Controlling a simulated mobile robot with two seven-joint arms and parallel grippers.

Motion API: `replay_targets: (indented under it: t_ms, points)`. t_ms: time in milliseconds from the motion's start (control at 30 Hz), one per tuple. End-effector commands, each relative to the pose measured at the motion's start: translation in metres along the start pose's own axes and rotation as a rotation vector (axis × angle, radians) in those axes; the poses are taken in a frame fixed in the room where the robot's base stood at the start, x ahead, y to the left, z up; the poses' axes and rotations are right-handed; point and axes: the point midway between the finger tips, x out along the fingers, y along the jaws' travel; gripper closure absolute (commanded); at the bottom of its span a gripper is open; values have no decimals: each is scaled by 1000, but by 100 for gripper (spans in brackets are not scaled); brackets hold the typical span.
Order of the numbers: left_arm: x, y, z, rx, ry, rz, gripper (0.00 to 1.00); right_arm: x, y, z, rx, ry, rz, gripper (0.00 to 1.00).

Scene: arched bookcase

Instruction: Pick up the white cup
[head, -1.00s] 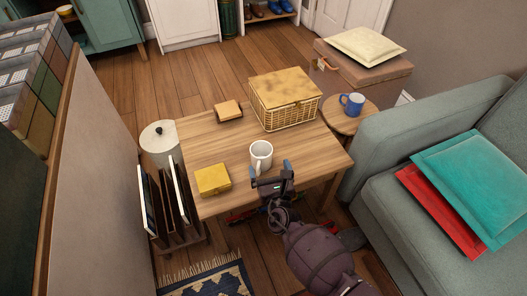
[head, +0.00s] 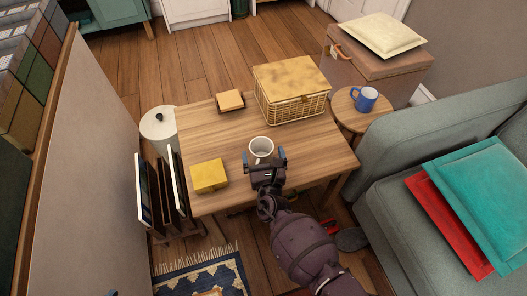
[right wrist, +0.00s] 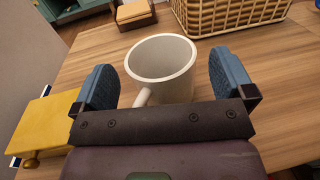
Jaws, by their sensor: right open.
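The white cup (head: 261,148) stands upright on the wooden table (head: 230,132), near its front edge. In the right wrist view the cup (right wrist: 162,66) lies ahead and between my fingers, with its handle turned toward the gripper's palm. My right gripper (head: 265,160) is open at the cup's near side; in the wrist view its blue fingertips (right wrist: 163,78) stand apart, one to each side of the cup, with gaps showing. The gripper hides the cup's lower part in the head view. My left gripper cannot be made out.
A yellow box (head: 209,176) sits left of the cup. A wicker basket (head: 291,90) and a small wooden box (head: 230,101) stand farther back. A blue mug (head: 364,99) is on the round side table. A grey sofa (head: 400,150) borders the right.

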Motion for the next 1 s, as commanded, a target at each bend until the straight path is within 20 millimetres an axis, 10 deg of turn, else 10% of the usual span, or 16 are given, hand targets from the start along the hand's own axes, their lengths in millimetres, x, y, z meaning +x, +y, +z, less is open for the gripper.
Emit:
replay_targets:
  t_ms: [167, 533, 1000]
  points:
    - [0, 0, 1, 4, -2, 1, 57, 0, 0, 0, 0, 0, 0, 2]
    - [-1, -1, 2, 6, -4, 2, 57, 0, 0, 0, 1, 0, 0, 58]
    - [-4, -4, -11, 2, 10, -6, 57, 3, 0, 30, 0, -12, -1, 60]
